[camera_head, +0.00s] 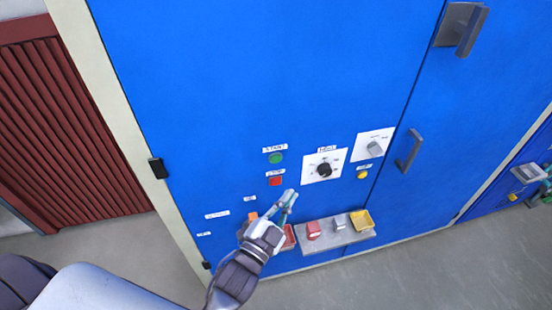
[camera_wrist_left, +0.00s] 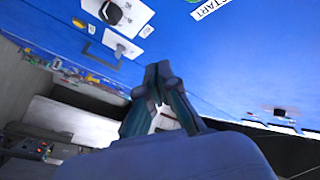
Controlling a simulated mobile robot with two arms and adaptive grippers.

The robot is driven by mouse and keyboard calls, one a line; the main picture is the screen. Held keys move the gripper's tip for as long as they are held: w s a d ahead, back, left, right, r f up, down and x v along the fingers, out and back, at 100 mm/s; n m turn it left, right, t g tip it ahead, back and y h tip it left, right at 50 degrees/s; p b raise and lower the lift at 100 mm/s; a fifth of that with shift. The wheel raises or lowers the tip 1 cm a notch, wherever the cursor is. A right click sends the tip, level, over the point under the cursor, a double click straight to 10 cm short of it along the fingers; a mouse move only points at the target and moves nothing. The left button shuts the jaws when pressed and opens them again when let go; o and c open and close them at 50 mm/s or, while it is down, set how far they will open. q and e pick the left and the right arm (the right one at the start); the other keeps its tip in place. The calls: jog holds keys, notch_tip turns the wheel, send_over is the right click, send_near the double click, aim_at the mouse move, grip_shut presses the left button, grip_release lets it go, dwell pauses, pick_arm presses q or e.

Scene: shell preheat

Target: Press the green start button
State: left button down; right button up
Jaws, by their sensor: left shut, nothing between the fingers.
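The green start button (camera_head: 276,158) is a round button on the blue cabinet front, under a white START label (camera_head: 274,149). In the left wrist view the START label (camera_wrist_left: 211,8) is at the top edge; the button is hardly visible there. My left gripper (camera_head: 289,197) is shut and empty, in front of the panel, below and slightly right of the green button and apart from it in the picture. Its closed fingertips (camera_wrist_left: 158,70) show at the middle of the left wrist view. I cannot make out my right gripper in either view.
A black dial (camera_head: 323,170), a grey switch (camera_head: 375,148) and a yellow button (camera_head: 362,174) are to the right. A grey shelf (camera_head: 330,239) with small coloured items sticks out below. A door handle (camera_head: 408,151) protrudes farther right.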

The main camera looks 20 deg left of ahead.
aim_at(276, 159)
pick_arm(q)
jog(key=shift+w+a+b, duration=0.15)
jog(key=shift+w+a, duration=0.7)
jog(key=shift+w, duration=0.35)
jog(key=shift+w+a+b, duration=0.15)
jog(key=shift+w+a, duration=0.65)
jog(key=shift+w, duration=0.45)
jog(key=shift+w+a+b, duration=0.15)
jog(key=shift+w+a, duration=0.7)
jog(key=shift+w, duration=0.35)
jog(key=shift+w, duration=0.1)
jog(key=shift+w+a, duration=0.2)
jog(key=shift+w, duration=0.05)
jog(key=shift+w+a, duration=0.3)
jog(key=shift+w, duration=0.05)
jog(key=shift+s+d, duration=0.5)
jog(key=shift+s, duration=0.2)
